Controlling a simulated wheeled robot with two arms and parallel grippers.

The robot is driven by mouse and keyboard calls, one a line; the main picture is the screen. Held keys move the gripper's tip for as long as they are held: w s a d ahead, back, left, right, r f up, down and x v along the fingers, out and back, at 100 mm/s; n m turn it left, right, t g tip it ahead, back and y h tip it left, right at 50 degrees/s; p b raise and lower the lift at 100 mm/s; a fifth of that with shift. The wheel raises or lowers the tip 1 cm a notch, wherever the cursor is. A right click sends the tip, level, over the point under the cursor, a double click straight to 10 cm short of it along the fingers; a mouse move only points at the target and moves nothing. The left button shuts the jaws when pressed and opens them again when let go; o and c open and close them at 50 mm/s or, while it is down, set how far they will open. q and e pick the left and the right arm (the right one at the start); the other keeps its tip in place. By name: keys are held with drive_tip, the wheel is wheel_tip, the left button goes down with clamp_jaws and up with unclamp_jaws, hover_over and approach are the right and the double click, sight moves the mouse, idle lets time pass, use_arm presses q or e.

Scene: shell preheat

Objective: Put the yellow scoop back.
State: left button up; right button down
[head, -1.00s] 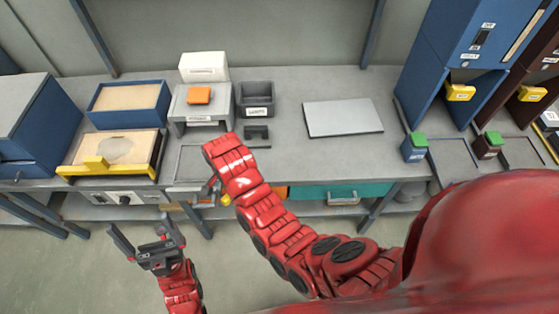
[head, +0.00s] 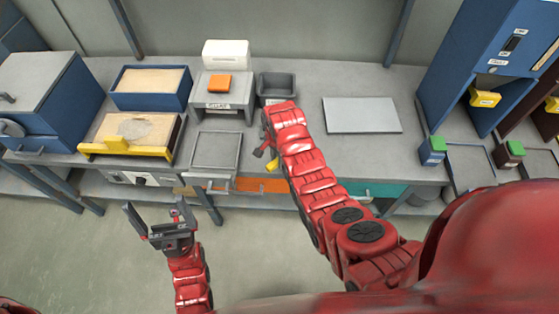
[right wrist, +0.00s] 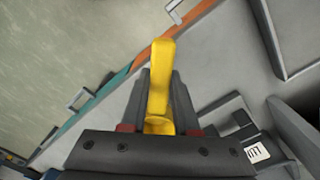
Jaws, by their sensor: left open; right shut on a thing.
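The yellow scoop (right wrist: 161,70) is between the fingers of my right gripper (right wrist: 160,92), which is shut on it. In the head view a small bit of the scoop (head: 272,167) shows beside my right gripper (head: 266,151), over the bench's front edge; my red arm hides the rest. In the right wrist view a dark notched holder (right wrist: 228,116) stands on the bench to the right of the gripper, apart from the scoop. In the head view my arm covers this holder. My left gripper (head: 156,215) is open and empty in front of the bench.
A dark grey bin (head: 277,86) stands behind my right arm. A shallow grey tray (head: 239,152) lies left of the right gripper. A grey stand (head: 223,105) carries an orange block (head: 220,85). A flat grey plate (head: 361,115) lies right; bench around it is clear.

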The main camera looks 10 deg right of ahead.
drive_tip(key=shift+w+d, duration=0.5)
drive_tip(key=shift+s+f+p, duration=0.15)
drive_tip(key=shift+f+p, duration=0.4)
drive_tip(key=shift+f, duration=1.3)
drive_tip(key=shift+f, duration=0.15)
drive_tip(key=c, duration=0.7)
unclamp_jaws()
drive_tip(key=shift+o, duration=0.2)
drive_tip(key=shift+r, duration=0.25)
